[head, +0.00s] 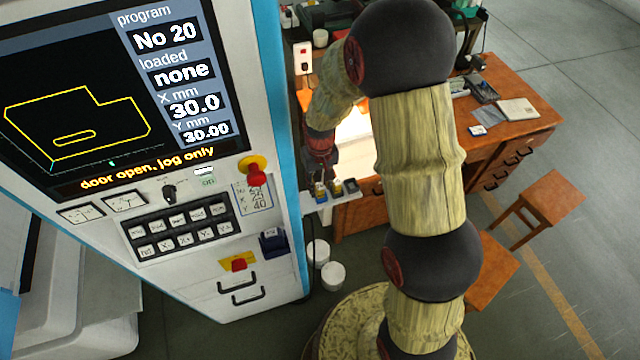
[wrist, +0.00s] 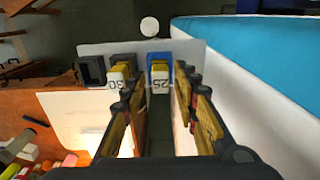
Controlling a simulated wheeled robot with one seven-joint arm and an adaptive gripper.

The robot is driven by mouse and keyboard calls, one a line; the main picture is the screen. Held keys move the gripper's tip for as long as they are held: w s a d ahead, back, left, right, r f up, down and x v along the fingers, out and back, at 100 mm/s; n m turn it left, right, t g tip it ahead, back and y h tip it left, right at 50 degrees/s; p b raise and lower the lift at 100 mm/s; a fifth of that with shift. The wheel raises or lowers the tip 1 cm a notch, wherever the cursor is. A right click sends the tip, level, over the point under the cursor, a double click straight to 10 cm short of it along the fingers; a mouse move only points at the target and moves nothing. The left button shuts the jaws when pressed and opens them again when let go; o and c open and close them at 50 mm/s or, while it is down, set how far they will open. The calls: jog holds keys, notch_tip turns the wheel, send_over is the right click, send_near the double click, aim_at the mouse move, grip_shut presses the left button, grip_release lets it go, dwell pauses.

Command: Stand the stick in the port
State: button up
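Two yellow sticks with white number tags stand in holders on a small pale shelf. One stick (wrist: 160,72) is in a blue holder (wrist: 160,57); the other stick (wrist: 118,73) is in a grey holder (wrist: 123,58). The tags appear turned over and are hard to read. My gripper (wrist: 157,95) is open, its fingers on either side of the line to the blue-holder stick, with nothing held. In the head view my gripper (head: 321,172) is small, just above the shelf. A dark blue box (head: 272,241), possibly the port, is on the cabinet front.
A black holder (wrist: 91,70) on the shelf (wrist: 195,50) looks empty. The cabinet screen (head: 110,80) reads program No 20, loaded none, door open, jog only. A wooden desk (head: 520,125), stools (head: 550,200) and white tubs (head: 333,274) stand near.

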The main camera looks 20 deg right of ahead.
aim_at(320, 186)
jog(key=shift+r, duration=0.1)
notch_tip(320, 186, up, 13)
jog(key=s+r+t, duration=0.2)
jog(key=s+r, duration=0.4)
jog(key=s, duration=0.1)
jog(key=s+r+t, duration=0.1)
jog(key=s+r, duration=0.5)
jog(key=s, duration=0.1)
jog(key=s+r+t, duration=0.2)
jog(key=s+r, duration=0.4)
jog(key=s, duration=0.2)
jog(key=shift+r+t, duration=0.15)
jog(key=shift+t, duration=0.15)
notch_tip(320, 186, down, 20)
jog(key=b, duration=2)
jog(key=shift+f+b, duration=0.25)
jog(key=shift+b, duration=0.15)
